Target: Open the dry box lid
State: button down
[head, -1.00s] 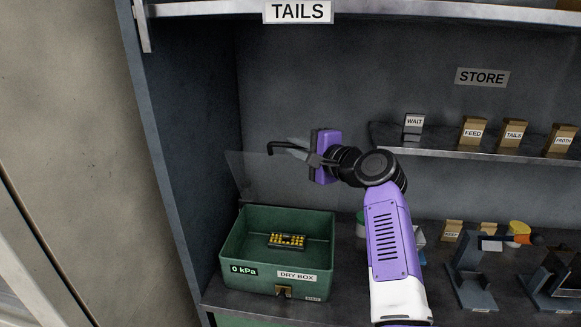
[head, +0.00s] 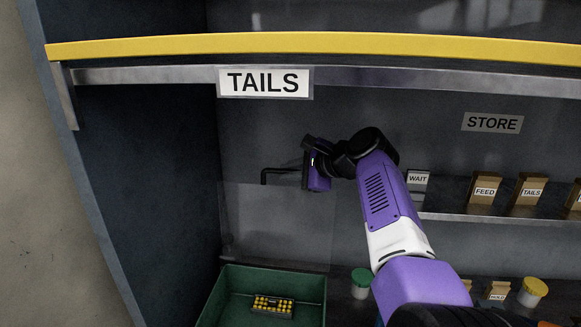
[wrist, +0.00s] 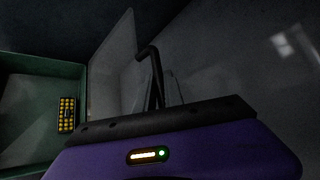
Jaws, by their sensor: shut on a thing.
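The green dry box (head: 212,302) stands at the bottom of the head view, its front cut off by the frame edge. Its clear lid (head: 262,225) stands about upright at the back of the box, and the box is open from above. A black bent handle (head: 278,171) extends from the lid's upper edge. My gripper (head: 300,167) is shut on the handle, high above the box's back. The wrist view shows the handle (wrist: 155,68) running into my gripper, the lid (wrist: 112,65) and the box wall (wrist: 40,67) at the left.
A black and yellow block (head: 272,307) lies inside the box. A TAILS sign (head: 265,83) hangs from the shelf above my gripper. Boxes marked FEED (head: 485,190) and WAIT (head: 416,181) stand on the right shelf. A green-capped jar (head: 361,283) stands right of the box.

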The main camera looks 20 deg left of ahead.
jog(key=shift+a, duration=0.1)
dwell(0.3)
jog(key=c, duration=1.5)
grip_release()
jog(key=shift+o, duration=0.2)
jog(key=shift+f, duration=0.1)
jog(key=shift+s+d+r, duration=0.15)
jog(key=shift+d+r, duration=0.1)
jog(key=shift+d, duration=0.35)
jog(key=b+v, duration=0.2)
jog(key=v, duration=0.4)
jog(key=shift+r, duration=0.3)
jog(key=shift+s+d, duration=0.1)
jog(key=shift+d, duration=0.05)
